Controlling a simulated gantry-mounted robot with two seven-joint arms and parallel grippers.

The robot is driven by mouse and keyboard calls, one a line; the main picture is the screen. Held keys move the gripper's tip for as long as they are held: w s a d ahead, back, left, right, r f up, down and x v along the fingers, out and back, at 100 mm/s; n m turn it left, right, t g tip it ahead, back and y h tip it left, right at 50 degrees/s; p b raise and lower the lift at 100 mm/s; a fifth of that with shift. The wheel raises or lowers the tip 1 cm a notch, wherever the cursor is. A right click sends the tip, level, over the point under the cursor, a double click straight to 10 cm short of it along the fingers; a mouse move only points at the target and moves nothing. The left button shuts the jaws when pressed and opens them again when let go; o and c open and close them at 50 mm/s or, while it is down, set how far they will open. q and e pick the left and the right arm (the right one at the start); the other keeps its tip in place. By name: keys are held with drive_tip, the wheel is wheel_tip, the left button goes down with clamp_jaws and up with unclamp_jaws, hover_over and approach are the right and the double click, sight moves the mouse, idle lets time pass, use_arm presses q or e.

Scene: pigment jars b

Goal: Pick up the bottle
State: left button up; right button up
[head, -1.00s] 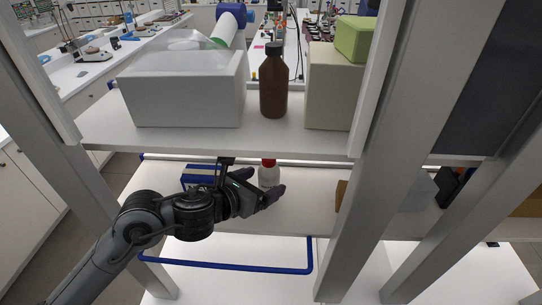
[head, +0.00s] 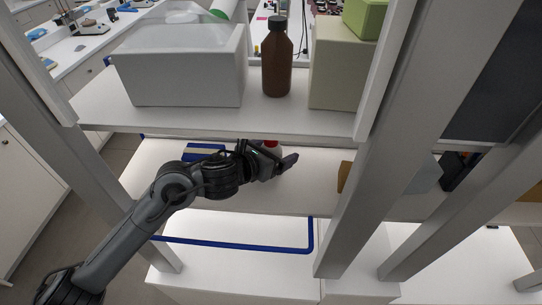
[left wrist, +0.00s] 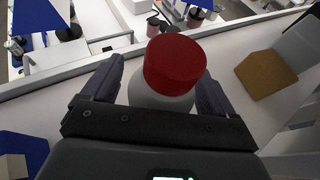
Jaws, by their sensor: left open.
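A white bottle with a red cap (left wrist: 174,65) stands on the lower shelf (head: 310,185). In the head view only a bit of its red cap (head: 274,143) shows past my gripper, and its body is mostly hidden. My left gripper (head: 279,158) reaches in from the left over the lower shelf. In the left wrist view the open left gripper (left wrist: 157,92) has one finger on each side of the bottle, with a gap visible at the left finger. Contact at the right finger is unclear. A brown bottle (head: 277,62) with a dark cap stands on the upper shelf.
The upper shelf (head: 200,117) lies above my left gripper. It carries a white box (head: 190,80) and a pale box (head: 335,75). A blue box (head: 203,152) is left of the bottle and a tan box (left wrist: 265,73) right of it. White posts (head: 375,165) flank the shelves.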

use_arm(q)
drive_tip(key=c, duration=1.1)
drive_tip(key=shift+c, duration=0.3)
drive_tip(key=shift+r, duration=0.15)
